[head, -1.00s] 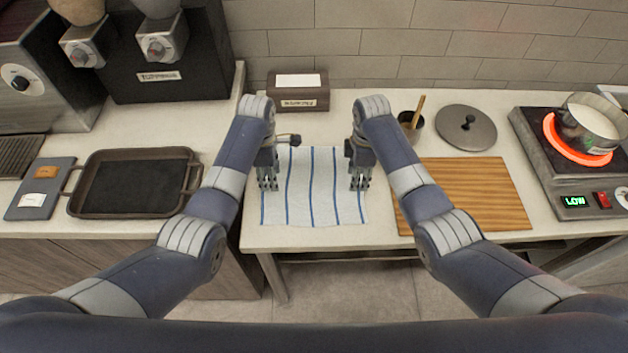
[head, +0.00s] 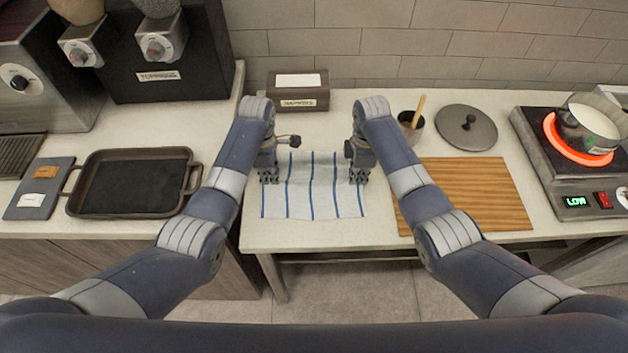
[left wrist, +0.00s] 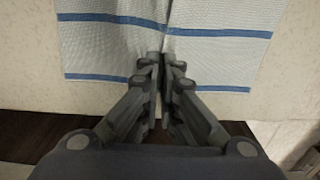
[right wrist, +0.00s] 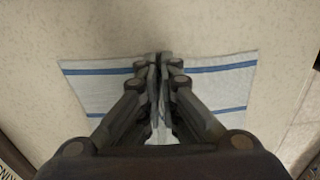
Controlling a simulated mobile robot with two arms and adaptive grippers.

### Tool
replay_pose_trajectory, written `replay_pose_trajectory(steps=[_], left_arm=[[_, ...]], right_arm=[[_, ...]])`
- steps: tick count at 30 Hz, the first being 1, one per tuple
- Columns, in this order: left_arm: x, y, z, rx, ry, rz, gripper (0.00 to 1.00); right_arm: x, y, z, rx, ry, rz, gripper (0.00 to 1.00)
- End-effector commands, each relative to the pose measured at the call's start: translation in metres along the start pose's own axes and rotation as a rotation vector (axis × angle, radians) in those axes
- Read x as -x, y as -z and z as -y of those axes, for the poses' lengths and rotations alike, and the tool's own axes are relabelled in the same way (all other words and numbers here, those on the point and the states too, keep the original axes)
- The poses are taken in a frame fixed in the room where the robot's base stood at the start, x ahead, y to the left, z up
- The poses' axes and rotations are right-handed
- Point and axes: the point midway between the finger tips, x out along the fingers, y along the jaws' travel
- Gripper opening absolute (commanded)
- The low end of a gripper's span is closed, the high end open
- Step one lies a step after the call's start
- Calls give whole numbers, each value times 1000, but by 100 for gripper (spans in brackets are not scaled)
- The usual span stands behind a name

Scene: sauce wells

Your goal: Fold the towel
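The white towel (head: 313,200) with blue stripes lies on the light counter in the head view, under and between my two hands. My left gripper (head: 269,180) is at its left side. In the left wrist view the fingers (left wrist: 162,62) are together on the towel (left wrist: 110,45), which creases at the tips. My right gripper (head: 358,178) is at the towel's right side. In the right wrist view its fingers (right wrist: 159,62) are together with towel cloth (right wrist: 220,85) gathered between them. The towel parts under the fingers are hidden.
A wooden board (head: 470,195) lies close to the right of the towel. A cup (head: 411,125) and a lid (head: 466,128) stand behind it. A pan (head: 590,125) sits on a glowing burner further right. A napkin box (head: 298,95) is behind, and a black tray (head: 130,182) is left.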

Motion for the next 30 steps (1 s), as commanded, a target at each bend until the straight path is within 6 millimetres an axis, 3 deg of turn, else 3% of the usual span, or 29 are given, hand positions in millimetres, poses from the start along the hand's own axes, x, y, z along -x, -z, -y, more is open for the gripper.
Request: replay_pose_trajectory(steps=[8, 21, 30], left_arm=[[9, 0, 0, 0, 1, 0, 0], [43, 0, 0, 0, 0, 0, 0], [45, 0, 0, 0, 0, 0, 0]], right_arm=[[9, 0, 0, 0, 1, 0, 0], [43, 0, 0, 0, 0, 0, 0], [45, 0, 0, 0, 0, 0, 0]])
